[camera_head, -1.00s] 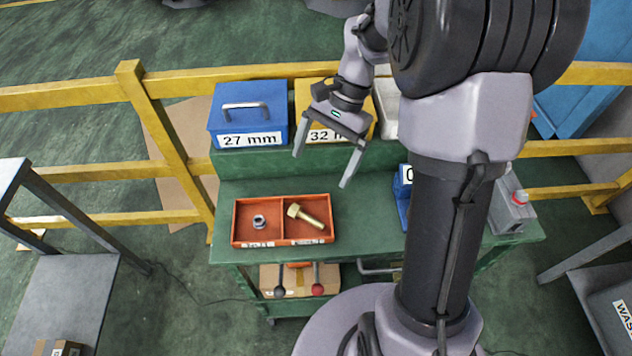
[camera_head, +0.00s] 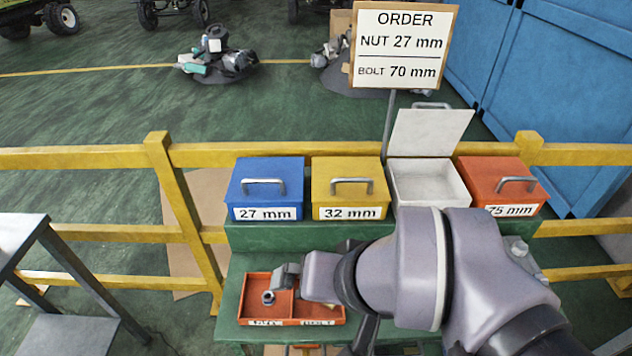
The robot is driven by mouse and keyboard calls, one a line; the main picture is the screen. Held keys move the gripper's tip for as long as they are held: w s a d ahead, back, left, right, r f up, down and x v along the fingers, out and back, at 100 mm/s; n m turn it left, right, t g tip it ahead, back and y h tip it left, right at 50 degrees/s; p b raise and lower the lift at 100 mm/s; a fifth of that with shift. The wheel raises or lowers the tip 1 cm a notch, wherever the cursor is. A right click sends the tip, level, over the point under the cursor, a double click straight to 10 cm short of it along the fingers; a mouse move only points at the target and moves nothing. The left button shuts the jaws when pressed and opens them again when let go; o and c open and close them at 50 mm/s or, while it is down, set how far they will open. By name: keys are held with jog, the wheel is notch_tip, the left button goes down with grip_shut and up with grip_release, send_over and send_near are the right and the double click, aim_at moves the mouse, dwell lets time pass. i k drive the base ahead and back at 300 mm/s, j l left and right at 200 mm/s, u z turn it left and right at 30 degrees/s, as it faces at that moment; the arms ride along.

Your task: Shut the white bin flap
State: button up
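The white bin (camera_head: 428,185) stands in the row at the back of the green bench, between the yellow and red bins. Its white flap (camera_head: 432,133) stands open and upright behind the bin's opening, with a grey handle at its top edge. The inside looks empty from here. My gripper (camera_head: 285,278) is low over the orange two-part tray (camera_head: 258,311), left of and nearer than the white bin. A nut (camera_head: 268,297) lies in the tray's left compartment; the right compartment is mostly hidden.
A blue 27 mm bin (camera_head: 265,188), a yellow 32 mm bin (camera_head: 349,188) and a red 75 mm bin (camera_head: 505,186) have closed lids. An order sign (camera_head: 403,48) rises behind the white bin. A yellow rail (camera_head: 90,158) runs behind the bench.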

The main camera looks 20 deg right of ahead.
aim_at(417, 132)
jog(key=k+l, duration=0.15)
jog(key=l, duration=0.25)
jog(key=k+l+u, duration=0.15)
jog(key=l, duration=0.2)
jog(key=k+l, duration=0.1)
jog(key=l, duration=0.3)
jog(key=k+l+u, duration=0.1)
jog(key=l, duration=0.25)
jog(key=k+l, duration=0.2)
jog(key=l, duration=0.15)
jog(key=k+l+u, duration=0.15)
jog(key=l, duration=0.25)
jog(key=i+l, duration=0.2)
jog(key=l, duration=0.15)
jog(key=i+l+u, duration=0.1)
jog(key=l, duration=0.2)
jog(key=i+l, duration=0.25)
jog(key=i+l+u, duration=0.1)
jog(key=l, duration=0.35)
jog(key=i+l+u, duration=0.1)
jog(key=l, duration=0.25)
jog(key=i+l, duration=0.25)
jog(key=i+l+u, duration=0.1)
jog(key=l, duration=0.35)
